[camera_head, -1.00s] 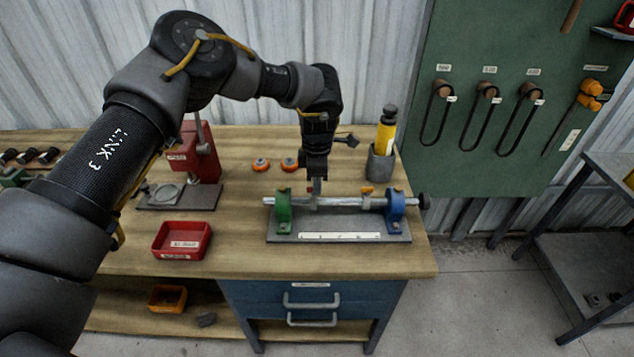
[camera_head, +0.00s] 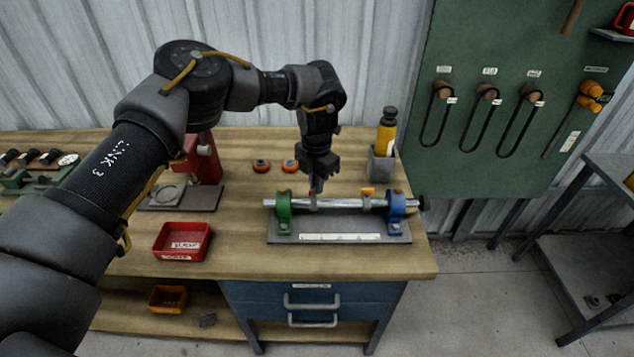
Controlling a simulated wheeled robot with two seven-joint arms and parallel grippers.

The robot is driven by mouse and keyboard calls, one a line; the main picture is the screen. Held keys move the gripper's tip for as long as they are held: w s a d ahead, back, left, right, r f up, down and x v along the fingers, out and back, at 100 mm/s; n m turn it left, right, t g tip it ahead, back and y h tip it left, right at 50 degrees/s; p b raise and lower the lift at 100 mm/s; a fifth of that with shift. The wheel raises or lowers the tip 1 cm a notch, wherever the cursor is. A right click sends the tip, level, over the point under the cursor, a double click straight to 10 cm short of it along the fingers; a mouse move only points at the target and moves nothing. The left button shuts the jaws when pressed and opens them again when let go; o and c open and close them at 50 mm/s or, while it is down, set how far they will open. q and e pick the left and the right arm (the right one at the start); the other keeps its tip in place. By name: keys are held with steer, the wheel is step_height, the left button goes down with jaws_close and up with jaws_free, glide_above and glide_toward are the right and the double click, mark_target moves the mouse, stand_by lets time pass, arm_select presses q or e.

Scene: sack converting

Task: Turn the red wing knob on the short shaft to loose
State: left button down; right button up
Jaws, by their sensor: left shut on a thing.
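The short shaft (camera_head: 340,203) is a silvery rod lying across a green bearing stand (camera_head: 283,212) and a blue bearing stand (camera_head: 396,208) on a grey base plate. The red wing knob (camera_head: 312,193) stands on a collar on the shaft, right of the green stand. It is small and mostly hidden by the fingers. My left gripper (camera_head: 317,184) reaches down from above and is shut on the red wing knob. How far the knob is turned cannot be told. My right gripper is not in view.
An orange knob (camera_head: 367,191) sits on the shaft near the blue stand. A yellow bottle (camera_head: 386,132) stands in a grey holder behind. A red tray (camera_head: 182,242) and a red press (camera_head: 203,158) are to the left. The bench front (camera_head: 330,265) is clear.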

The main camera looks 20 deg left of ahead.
arm_select(q)
steer(key=n, duration=0.4)
steer(key=shift+w+a+r+n, duration=0.1)
steer(key=shift+w+a+n, duration=0.1)
steer(key=shift+n, duration=0.1)
steer(key=shift+a+n, duration=0.2)
steer(key=shift+n, duration=2.1)
steer(key=c, duration=1.5)
jaws_free()
steer(key=shift+s, duration=0.1)
steer(key=shift+c, duration=0.2)
steer(key=shift+r, duration=0.45)
step_height(320, 180, up, 10)
steer(key=shift+b, duration=0.3)
steer(key=shift+f, duration=0.1)
